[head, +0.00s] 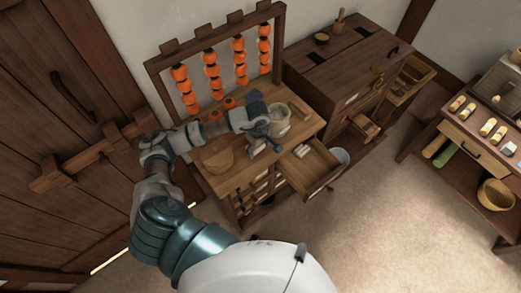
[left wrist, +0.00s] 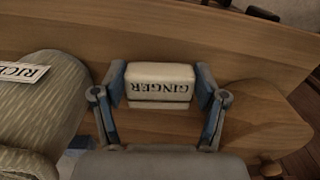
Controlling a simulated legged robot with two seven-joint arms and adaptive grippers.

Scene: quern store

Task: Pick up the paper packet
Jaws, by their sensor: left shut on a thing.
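The paper packet (left wrist: 160,82) is a small off-white block marked GINGER, its lettering upside down in the left wrist view. My left gripper (head: 265,142) is shut on it, with one blue-padded finger on each short side. Brown wood shows behind the packet; I cannot tell whether it touches the wood. In the head view the gripper is over the wooden counter (head: 240,178), beside a pale container (head: 279,124), and hides the packet. My right gripper is not in view.
A rounded container labelled RICE (left wrist: 40,105) is close to the gripper's left in the wrist view. A rack of orange strung balls (head: 212,70) stands behind the counter. An open drawer (head: 322,174) juts out in front. Open floor (head: 350,235) lies beyond.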

